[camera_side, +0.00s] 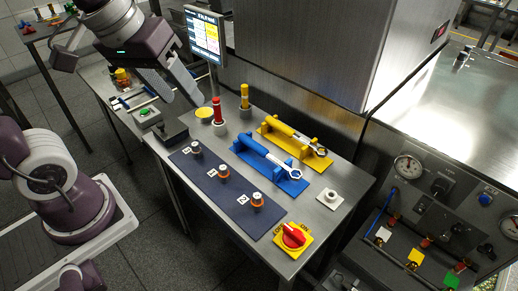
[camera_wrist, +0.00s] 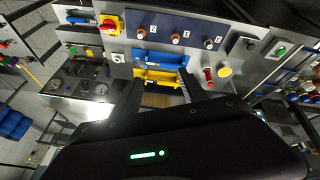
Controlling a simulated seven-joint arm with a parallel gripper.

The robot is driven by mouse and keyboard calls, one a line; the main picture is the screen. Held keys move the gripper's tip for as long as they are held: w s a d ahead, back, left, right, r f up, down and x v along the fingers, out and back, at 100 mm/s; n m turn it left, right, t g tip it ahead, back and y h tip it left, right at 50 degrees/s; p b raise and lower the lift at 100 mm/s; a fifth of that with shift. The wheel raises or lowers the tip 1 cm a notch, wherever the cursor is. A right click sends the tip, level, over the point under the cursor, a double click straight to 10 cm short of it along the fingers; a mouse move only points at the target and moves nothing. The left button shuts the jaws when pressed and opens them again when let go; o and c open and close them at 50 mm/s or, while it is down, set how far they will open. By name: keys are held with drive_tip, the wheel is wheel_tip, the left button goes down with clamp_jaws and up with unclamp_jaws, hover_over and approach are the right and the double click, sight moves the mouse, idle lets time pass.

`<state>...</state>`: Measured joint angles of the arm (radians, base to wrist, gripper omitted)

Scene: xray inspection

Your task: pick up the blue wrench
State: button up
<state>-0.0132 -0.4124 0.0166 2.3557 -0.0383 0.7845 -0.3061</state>
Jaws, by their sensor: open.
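The blue wrench (camera_side: 259,150) lies across a blue holder plate (camera_side: 297,187) on the metal table, its silver ring end toward the lower right. In the wrist view the blue wrench (camera_wrist: 160,57) shows small, beyond the yellow one. My gripper (camera_side: 182,97) is open and empty, up and to the left of the wrench in the side view, well clear of it. In the wrist view my gripper's two dark fingers (camera_wrist: 161,78) stand apart, with the yellow holder showing between their tips.
A yellow wrench (camera_side: 282,127) on a yellow holder lies beside the blue one. A red-topped post (camera_side: 217,111), a yellow post (camera_side: 244,97) and a monitor (camera_side: 205,36) stand nearby. A dark mat (camera_side: 215,190) with several knobs and a red switch (camera_side: 293,236) are in front.

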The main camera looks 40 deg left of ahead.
drive_tip(key=w+a+f+n+g, duration=0.1)
drive_tip(key=w+f+n, duration=0.5)
drive_tip(key=w, duration=0.5)
drive_tip(key=n+g, duration=0.2)
drive_tip(key=n, duration=0.6)
hover_over(256, 145)
drive_tip(key=s, duration=0.1)
wheel_tip(256, 145, down, 16)
drive_tip(key=f, duration=0.5)
drive_tip(key=w+f, duration=0.1)
drive_tip(key=f, duration=0.1)
drive_tip(key=shift+f, duration=0.3)
clamp_jaws()
